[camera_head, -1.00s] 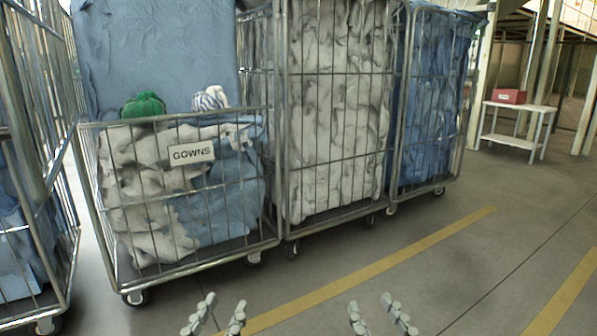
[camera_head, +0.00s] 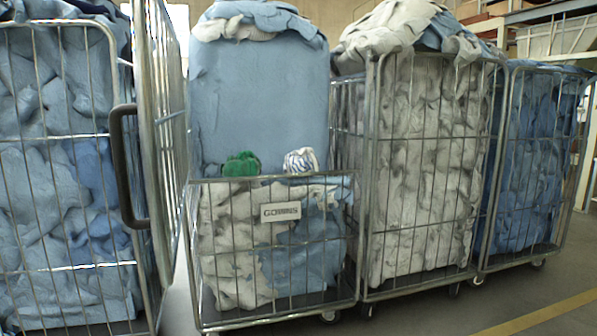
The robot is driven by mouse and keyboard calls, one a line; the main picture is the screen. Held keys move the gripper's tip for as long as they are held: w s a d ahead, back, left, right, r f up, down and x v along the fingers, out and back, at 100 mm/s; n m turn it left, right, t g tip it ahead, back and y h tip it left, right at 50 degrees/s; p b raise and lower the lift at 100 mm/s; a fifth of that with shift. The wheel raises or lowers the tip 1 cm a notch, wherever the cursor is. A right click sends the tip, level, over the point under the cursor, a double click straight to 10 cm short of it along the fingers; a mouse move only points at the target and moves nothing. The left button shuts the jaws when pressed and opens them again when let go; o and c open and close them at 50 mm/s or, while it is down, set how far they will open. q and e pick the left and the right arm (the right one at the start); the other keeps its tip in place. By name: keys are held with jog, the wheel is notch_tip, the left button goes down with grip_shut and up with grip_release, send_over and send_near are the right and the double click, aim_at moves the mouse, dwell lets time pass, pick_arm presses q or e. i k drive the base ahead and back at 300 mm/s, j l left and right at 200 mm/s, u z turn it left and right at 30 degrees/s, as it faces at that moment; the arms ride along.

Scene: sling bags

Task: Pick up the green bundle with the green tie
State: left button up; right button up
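The green bundle (camera_head: 241,165) sits at the top of the low-fronted cage cart labelled GOWNS, left of centre. Only its upper part shows above the front rail, and I cannot make out its tie. A white and blue striped bundle (camera_head: 301,161) sits to its right, apart from it. The GOWNS cart (camera_head: 276,181) holds white and blue cloth behind its wire front, with a tall blue mass of cloth (camera_head: 262,95) rising behind the two bundles. Neither of my grippers is in view.
A tall cart (camera_head: 128,225) with a dark handle stands close on the left, full of blue cloth. Tall carts of white cloth (camera_head: 425,160) and blue cloth (camera_head: 535,160) stand to the right. Bare floor with a yellow line (camera_head: 545,313) shows at the lower right.

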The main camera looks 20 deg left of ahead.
aim_at(245, 163)
jog(key=k+j+u, duration=0.15)
jog(key=j, duration=0.2)
jog(key=k+j+u, duration=0.1)
jog(key=j, duration=0.25)
jog(key=k+j+u, duration=0.15)
jog(key=j, duration=0.2)
jog(key=k+j+u, duration=0.15)
jog(key=j, duration=0.2)
jog(key=i, duration=0.05)
